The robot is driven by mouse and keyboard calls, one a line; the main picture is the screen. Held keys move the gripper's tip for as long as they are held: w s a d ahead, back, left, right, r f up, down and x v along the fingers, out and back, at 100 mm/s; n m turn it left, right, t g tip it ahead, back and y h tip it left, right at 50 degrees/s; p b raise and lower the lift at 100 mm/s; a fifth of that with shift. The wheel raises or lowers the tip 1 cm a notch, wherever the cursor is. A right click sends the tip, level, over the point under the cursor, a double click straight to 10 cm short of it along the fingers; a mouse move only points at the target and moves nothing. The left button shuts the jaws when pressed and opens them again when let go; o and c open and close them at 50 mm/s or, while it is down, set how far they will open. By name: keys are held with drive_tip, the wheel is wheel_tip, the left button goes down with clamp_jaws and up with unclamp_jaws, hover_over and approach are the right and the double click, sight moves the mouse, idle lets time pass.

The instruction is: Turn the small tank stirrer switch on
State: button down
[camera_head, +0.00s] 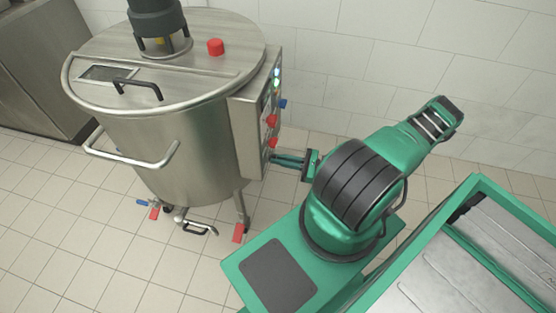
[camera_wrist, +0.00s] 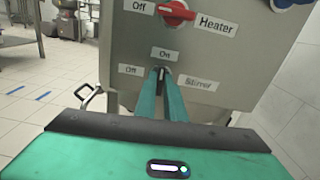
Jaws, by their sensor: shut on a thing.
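The steel tank (camera_head: 175,140) stands on the floor with a control box (camera_head: 247,130) on its right side. In the wrist view, the stirrer switch (camera_wrist: 162,74) sits low on the box's panel, under the "On" label, with "Off" to the left and "Stirrer" to the right. My gripper (camera_wrist: 162,74) is at the switch, its two green fingers closed around it. The fingers hide most of the switch; the dark part that shows looks roughly upright, towards "On". In the head view, my gripper (camera_head: 272,158) reaches the box from the right.
The red heater knob (camera_wrist: 176,13) is just above, turned roughly sideways towards its "Off" label. A blue knob (camera_head: 282,103) and another red knob (camera_head: 271,121) are higher on the box. A tiled wall (camera_head: 400,75) stands behind; a valve with a red handle (camera_head: 239,233) is below.

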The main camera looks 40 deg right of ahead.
drive_tip(key=shift+d+m, duration=0.1)
drive_tip(key=shift+m, duration=0.3)
drive_tip(key=c, duration=1.8)
unclamp_jaws()
drive_tip(key=shift+c, duration=0.2)
drive_tip(key=v, duration=1)
drive_tip(key=shift+s+d, duration=0.25)
drive_tip(key=shift+s, duration=0.05)
